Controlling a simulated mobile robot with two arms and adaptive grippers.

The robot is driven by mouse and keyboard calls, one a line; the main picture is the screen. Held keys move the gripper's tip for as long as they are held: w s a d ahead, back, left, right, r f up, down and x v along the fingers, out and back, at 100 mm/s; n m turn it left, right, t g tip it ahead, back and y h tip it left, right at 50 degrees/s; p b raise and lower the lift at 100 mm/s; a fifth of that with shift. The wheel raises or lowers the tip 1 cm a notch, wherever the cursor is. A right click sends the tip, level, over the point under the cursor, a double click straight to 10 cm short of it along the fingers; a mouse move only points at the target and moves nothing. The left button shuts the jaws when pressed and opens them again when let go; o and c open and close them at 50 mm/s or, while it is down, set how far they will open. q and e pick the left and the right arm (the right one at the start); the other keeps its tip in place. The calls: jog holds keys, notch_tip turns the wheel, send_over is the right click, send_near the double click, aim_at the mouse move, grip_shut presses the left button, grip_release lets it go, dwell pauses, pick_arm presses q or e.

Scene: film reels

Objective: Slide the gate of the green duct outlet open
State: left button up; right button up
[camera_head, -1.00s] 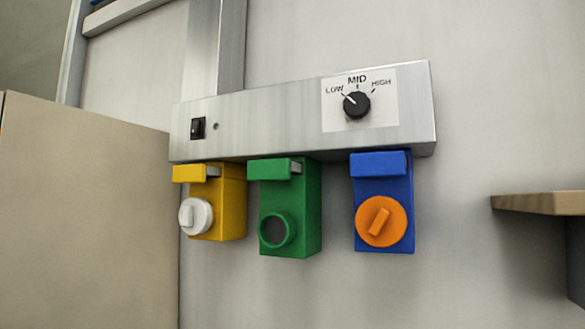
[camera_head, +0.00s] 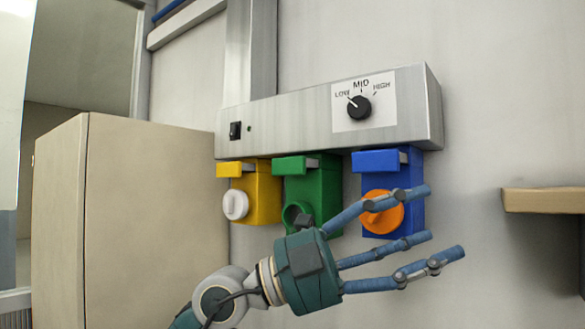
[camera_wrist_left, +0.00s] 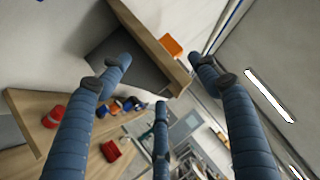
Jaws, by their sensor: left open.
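The green duct outlet (camera_head: 325,186) hangs under the grey metal box, between the yellow and blue outlets. Its green gate (camera_head: 293,167) is a bar across the top front, with a short grey strip showing at its right end. The round green port (camera_head: 295,212) below is partly hidden by my gripper. My left gripper (camera_head: 440,225) is open and empty, its fingers pointing right, in front of the blue outlet and below the green gate. The fingers also show spread apart in the left wrist view (camera_wrist_left: 160,90). My right gripper is out of view.
The yellow outlet (camera_head: 262,197) has a white cap. The blue outlet (camera_head: 410,214) has an orange cap (camera_head: 382,212). The grey box (camera_head: 290,128) carries a switch and a dial (camera_head: 359,107) pointing to LOW. A beige cabinet (camera_head: 130,220) stands left; a wooden shelf (camera_head: 540,200) sticks out right.

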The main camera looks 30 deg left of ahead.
pick_arm(q)
jog(key=w+a+r+n+t+y, duration=0.3)
jog(key=a+y, duration=0.3)
jog(key=a, duration=0.2)
jog(key=n+t+y, duration=0.4)
jog(key=n+y, duration=0.5)
jog(key=y, duration=0.3)
send_near(286, 171)
jog(key=w+p, duration=0.4)
jog(key=w, duration=0.4)
jog(key=shift+w+r, duration=0.1)
jog(key=shift+w, duration=0.15)
jog(key=shift+w+d+p, duration=0.1)
jog(key=shift+w+p, duration=0.2)
jog(key=shift+w, duration=0.15)
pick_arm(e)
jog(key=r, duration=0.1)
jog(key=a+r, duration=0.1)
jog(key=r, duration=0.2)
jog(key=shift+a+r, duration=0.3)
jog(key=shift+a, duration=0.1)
